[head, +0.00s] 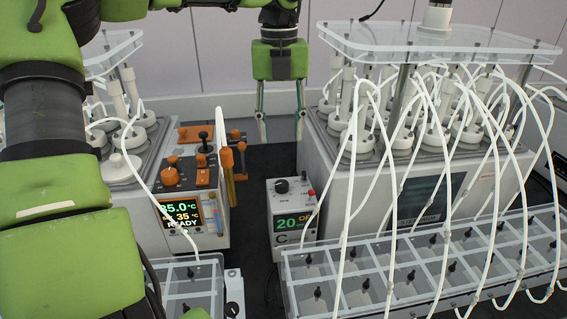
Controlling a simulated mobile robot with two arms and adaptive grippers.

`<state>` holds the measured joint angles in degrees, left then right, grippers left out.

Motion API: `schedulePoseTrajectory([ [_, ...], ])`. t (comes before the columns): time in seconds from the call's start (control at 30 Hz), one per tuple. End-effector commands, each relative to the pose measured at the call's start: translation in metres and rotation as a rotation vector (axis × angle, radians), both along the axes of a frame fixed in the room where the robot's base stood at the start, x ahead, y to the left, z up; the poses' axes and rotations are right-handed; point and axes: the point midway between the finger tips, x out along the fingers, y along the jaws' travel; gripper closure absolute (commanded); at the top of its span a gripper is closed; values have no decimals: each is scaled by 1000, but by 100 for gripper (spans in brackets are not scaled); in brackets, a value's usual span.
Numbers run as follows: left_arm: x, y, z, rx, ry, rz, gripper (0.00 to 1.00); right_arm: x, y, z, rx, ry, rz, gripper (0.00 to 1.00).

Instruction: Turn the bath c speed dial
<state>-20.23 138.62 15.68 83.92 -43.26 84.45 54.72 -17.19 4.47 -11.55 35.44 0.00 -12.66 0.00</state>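A small white control box (292,212) stands in the middle between two bath units. Its front has a green-lit display reading about 20 and a letter C below it. A black round dial (281,186) sits on its upper face, with a small red knob (311,192) to its right. My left gripper (281,138) is open and empty, fingers pointing down. In the picture it is straight above the dial, apart from it; its exact distance in depth is hard to tell. My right gripper is not in view.
A bath unit with an orange-trimmed control panel (192,165) stands to the left. A larger bath (372,195) with white tubes looping forward stands to the right. A clear divided rack (400,262) fills the front right. A dark gap lies around the box.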

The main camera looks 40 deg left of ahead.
Motion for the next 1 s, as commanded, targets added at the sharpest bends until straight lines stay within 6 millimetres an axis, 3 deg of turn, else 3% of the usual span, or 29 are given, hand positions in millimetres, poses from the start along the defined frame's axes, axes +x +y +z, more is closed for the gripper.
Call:
schedulePoseTrajectory([
  [0.27, 0, -2, -15, 12, 9, -8, 60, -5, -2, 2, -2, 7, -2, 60],
  [0.7, -1, -2, -103, 11, 10, -7, 60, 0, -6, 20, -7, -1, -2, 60],
  [1.0, -1, -2, -135, 11, 6, -6, 60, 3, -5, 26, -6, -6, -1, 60],
])
